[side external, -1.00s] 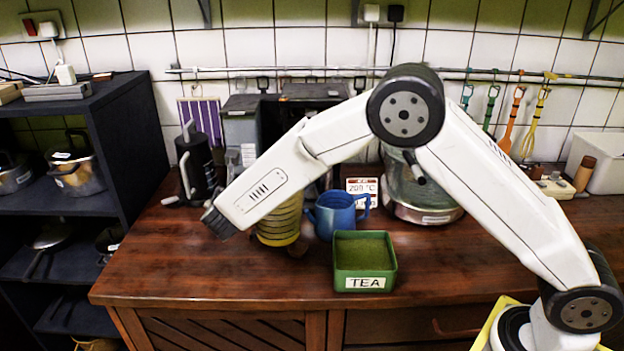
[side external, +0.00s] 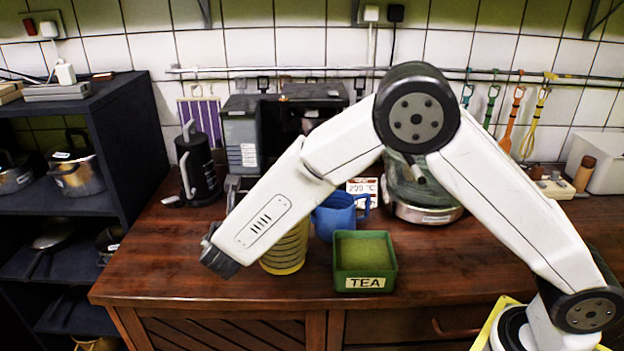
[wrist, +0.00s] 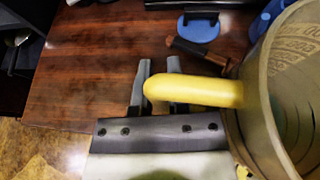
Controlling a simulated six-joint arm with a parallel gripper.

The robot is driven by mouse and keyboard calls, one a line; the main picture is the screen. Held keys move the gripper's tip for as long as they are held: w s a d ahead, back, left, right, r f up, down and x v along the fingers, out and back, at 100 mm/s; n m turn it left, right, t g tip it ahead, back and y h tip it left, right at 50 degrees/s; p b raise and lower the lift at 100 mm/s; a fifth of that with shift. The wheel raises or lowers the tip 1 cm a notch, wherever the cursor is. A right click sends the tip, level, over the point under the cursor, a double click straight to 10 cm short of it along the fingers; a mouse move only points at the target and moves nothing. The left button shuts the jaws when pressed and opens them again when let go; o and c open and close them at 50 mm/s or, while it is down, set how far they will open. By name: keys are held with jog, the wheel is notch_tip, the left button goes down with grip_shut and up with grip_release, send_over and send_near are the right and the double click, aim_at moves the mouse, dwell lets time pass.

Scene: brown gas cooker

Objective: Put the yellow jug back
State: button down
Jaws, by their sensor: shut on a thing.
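The yellow jug (side external: 288,248) shows in the side view just left of the green TEA box, partly hidden behind my forearm. In the wrist view the jug's see-through measuring wall (wrist: 290,95) fills the right side, and its yellow handle (wrist: 195,92) reaches left across my fingers. My gripper (wrist: 159,66) is shut on this handle. In the side view my fingers are hidden behind my arm. I cannot tell whether the jug touches the counter.
The green TEA box (side external: 364,262) and a blue mug (side external: 338,215) stand right of the jug. A black pot (side external: 197,165) stands behind on the left. The brown counter (side external: 165,260) is bare to the left.

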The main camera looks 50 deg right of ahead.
jog(key=shift+f, duration=3.85)
jog(key=c, duration=0.5)
grip_release()
jog(key=shift+c, duration=0.2)
jog(key=shift+s, duration=0.15)
jog(key=v, duration=0.7)
jog(key=shift+s+a, duration=0.2)
jog(key=shift+a, duration=0.1)
dwell(0.3)
jog(key=shift+r, duration=0.15)
jog(key=shift+r, duration=0.1)
